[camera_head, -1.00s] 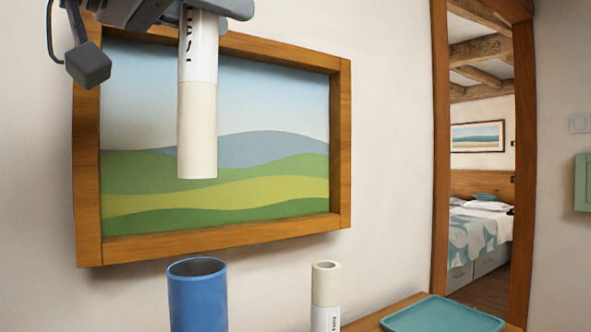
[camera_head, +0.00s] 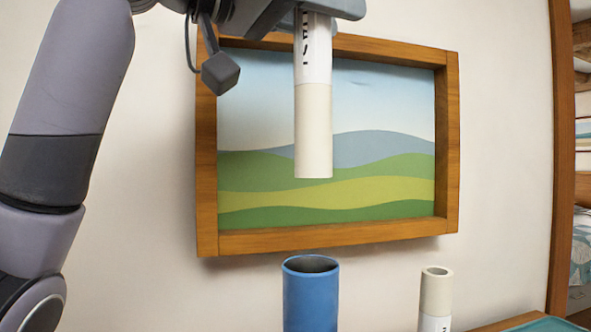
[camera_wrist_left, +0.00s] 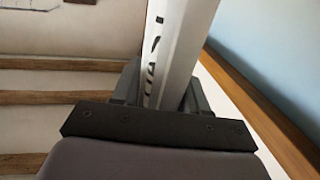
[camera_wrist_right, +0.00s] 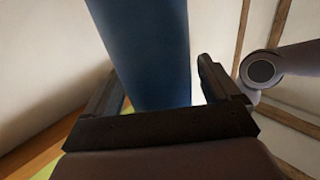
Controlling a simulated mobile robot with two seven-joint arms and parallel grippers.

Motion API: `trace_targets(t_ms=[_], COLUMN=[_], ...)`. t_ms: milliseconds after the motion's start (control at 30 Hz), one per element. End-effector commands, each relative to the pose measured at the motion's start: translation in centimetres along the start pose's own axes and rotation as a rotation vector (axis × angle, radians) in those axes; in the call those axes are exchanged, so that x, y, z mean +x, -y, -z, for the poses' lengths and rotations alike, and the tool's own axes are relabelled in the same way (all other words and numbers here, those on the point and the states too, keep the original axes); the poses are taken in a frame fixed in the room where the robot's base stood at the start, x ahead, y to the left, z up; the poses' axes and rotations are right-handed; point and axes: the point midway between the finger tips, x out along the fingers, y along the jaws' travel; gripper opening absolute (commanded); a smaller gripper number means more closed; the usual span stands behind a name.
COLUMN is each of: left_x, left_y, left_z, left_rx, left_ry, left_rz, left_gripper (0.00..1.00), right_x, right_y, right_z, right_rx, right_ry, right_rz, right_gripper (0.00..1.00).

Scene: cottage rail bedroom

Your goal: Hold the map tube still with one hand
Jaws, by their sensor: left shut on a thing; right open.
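A white-and-cream tube (camera_head: 314,125) with black lettering hangs upright, above and apart from an open-topped blue tube (camera_head: 311,296). My left gripper (camera_head: 312,10), at the top of the head view, is shut on the white-and-cream tube, whose upper end is out of frame. In the left wrist view this tube (camera_wrist_left: 180,45) sits between the fingers. My right gripper (camera_wrist_right: 160,75) is outside the head view. In its wrist view it is open, with the blue tube (camera_wrist_right: 150,45) between its fingers; contact cannot be told. The lettering is only partly readable.
A second cream tube with a white label (camera_head: 436,293) stands to the right of the blue tube. A teal tray (camera_head: 550,326) on a wooden surface (camera_head: 508,322) is at the lower right. A wood-framed landscape picture (camera_head: 340,240) hangs on the wall behind. A doorway is at the right.

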Motion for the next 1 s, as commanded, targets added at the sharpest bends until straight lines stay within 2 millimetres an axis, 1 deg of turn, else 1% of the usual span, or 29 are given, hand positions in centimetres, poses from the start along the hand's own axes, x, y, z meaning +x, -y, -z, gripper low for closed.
trace_targets(t_ms=[133, 400, 433, 467, 500, 567, 600, 1000], left_x=[-0.01, -0.01, -0.01, -0.01, -0.01, -0.01, -0.01, -0.01], left_y=[-0.01, -0.01, -0.01, -0.01, -0.01, -0.02, -0.02, -0.02], left_z=[0.03, 0.03, 0.03, 0.03, 0.03, 0.03, 0.03, 0.03], left_rx=[0.0, 0.0, 0.0, 0.0, 0.0, 0.0, 0.0, 0.0], left_ry=[-0.001, -0.001, -0.001, -0.001, -0.001, -0.001, -0.001, -0.001], left_rz=[0.0, 0.0, 0.0, 0.0, 0.0, 0.0, 0.0, 0.0], left_gripper=[0.0, 0.0, 0.0, 0.0, 0.0, 0.0, 0.0, 0.0], right_x=[0.78, 0.88, 0.88, 0.88, 0.87, 0.87, 0.86, 0.85], right_y=[0.03, 0.03, 0.03, 0.03, 0.03, 0.04, 0.04, 0.04], right_z=[0.01, -0.01, -0.01, -0.01, -0.01, -0.01, -0.01, -0.02], right_rx=[-0.001, -0.002, -0.002, -0.002, -0.002, -0.002, -0.002, -0.001], right_ry=[0.0, 0.001, 0.001, 0.001, 0.001, 0.001, 0.001, 0.001], right_rz=[0.0, 0.0, 0.0, 0.0, 0.0, 0.0, 0.0, 0.0], right_gripper=[0.89, 0.89, 0.83, 0.73, 0.6, 0.41, 0.29, 0.29])
